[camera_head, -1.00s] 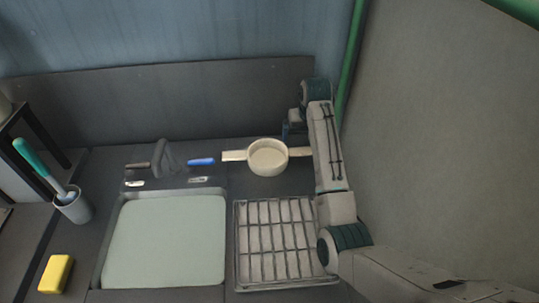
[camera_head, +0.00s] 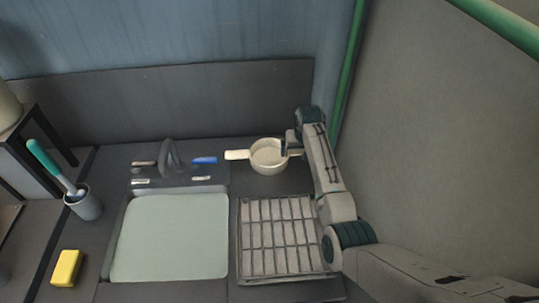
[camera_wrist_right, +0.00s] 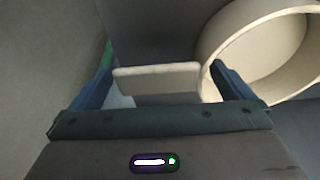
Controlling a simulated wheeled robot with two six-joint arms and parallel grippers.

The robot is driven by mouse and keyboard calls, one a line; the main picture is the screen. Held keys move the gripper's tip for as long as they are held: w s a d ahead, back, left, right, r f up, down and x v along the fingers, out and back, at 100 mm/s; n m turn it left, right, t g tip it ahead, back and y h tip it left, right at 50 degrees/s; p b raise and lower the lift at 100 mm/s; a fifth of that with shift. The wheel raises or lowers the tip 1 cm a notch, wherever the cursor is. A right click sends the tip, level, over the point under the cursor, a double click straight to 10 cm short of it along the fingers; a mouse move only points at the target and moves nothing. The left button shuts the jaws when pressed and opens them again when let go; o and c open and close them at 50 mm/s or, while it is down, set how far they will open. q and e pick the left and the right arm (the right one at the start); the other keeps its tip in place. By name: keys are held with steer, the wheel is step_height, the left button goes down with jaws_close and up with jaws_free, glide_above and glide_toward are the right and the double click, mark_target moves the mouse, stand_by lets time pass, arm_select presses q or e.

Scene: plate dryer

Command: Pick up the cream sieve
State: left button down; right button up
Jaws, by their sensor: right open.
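The cream sieve (camera_head: 266,155) is a round bowl on the dark counter behind the dish rack, with one handle pointing left and another part reaching right toward my right gripper. My right gripper (camera_head: 289,149) is at the sieve's right side. In the right wrist view the open right gripper (camera_wrist_right: 165,90) has a finger on either side of the flat cream handle (camera_wrist_right: 158,79). The bowl of the sieve (camera_wrist_right: 258,50) lies beyond the right finger. Whether the fingers touch the handle cannot be told. My left gripper is not in view.
A wire dish rack (camera_head: 281,235) stands in front of the sieve. Left of it is a pale sink basin (camera_head: 172,238) with a faucet (camera_head: 171,158) behind. A brush in a grey cup (camera_head: 86,206) and a yellow sponge (camera_head: 66,268) are at the far left. A wall rises close on the right.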

steer(key=c, duration=1.1)
steer(key=shift+r, duration=0.2)
